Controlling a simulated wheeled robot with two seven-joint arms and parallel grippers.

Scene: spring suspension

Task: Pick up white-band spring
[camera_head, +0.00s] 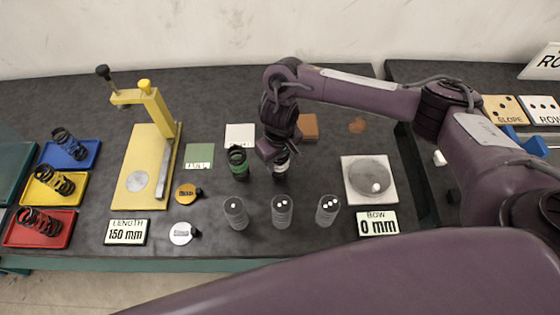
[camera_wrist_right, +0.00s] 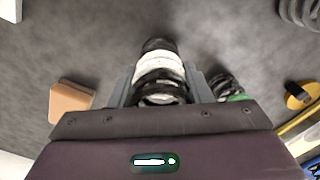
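The white-band spring (camera_head: 281,166), a dark coil with a white band, stands on the dark table, partly hidden under my right gripper. In the right wrist view the white-band spring (camera_wrist_right: 160,72) lies between the two fingers of my right gripper (camera_wrist_right: 163,85), one finger close along each side. I cannot tell whether the fingers press on it. In the head view my right gripper (camera_head: 277,152) points down over the spring's top. My left gripper is not in view.
A green-band spring (camera_head: 238,162) stands close to the left. Clear cylinders (camera_head: 282,210) stand in front. A white plate with a grey dish (camera_head: 368,182) is to the right. The yellow press (camera_head: 150,165) and trays with springs (camera_head: 43,205) are at left. A brown block (camera_head: 308,127) lies behind.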

